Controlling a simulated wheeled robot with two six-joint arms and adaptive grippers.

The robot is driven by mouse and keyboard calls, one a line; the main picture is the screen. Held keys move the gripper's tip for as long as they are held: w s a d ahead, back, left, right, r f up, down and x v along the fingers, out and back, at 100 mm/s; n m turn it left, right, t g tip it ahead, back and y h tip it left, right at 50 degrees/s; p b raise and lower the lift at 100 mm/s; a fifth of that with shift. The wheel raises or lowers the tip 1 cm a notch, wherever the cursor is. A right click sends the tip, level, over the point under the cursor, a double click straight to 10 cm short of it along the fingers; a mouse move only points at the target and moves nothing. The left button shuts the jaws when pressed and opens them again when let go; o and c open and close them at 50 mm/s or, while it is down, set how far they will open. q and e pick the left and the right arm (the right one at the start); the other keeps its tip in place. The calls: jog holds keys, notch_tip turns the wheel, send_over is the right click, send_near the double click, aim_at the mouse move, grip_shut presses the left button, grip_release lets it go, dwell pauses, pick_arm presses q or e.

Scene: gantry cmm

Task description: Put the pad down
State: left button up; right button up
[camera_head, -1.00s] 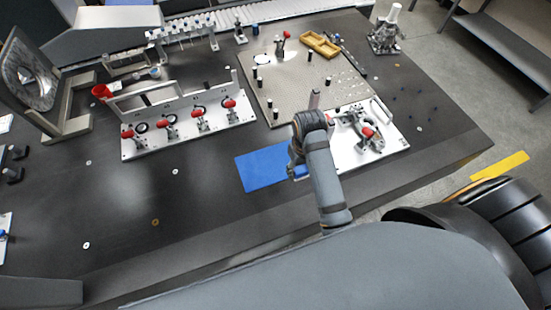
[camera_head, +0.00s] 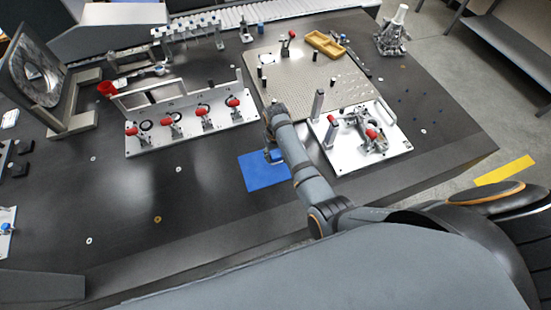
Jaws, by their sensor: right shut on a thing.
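My right gripper (camera_head: 272,152) is low over the blue mat (camera_head: 262,176), close to its upper right part. It is shut on a small blue piece, the pad (camera_head: 276,156), which shows beside my right wrist. My forearm and wrist hide part of the gripper and of the mat's right side. I cannot tell whether the pad touches the mat. My left gripper is out of view.
A white fixture plate (camera_head: 345,160) with a red-handled clamp stands right of my forearm. A long fixture (camera_head: 185,142) with several red clamps is at the left. A perforated plate (camera_head: 300,82) lies behind. Black table is clear left of the mat.

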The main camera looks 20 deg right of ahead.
aim_at(275, 158)
jog(key=f, duration=0.3)
jog(key=shift+w+a+f, duration=0.1)
jog(key=shift+w+f, duration=0.2)
jog(key=shift+f, duration=0.1)
jog(key=shift+s+f, duration=0.1)
jog(key=o, duration=1.2)
jog(key=shift+o, duration=0.2)
jog(key=shift+r, duration=0.5)
notch_tip(275, 158, up, 12)
jog(key=p, duration=1.3)
jog(key=shift+f, duration=0.3)
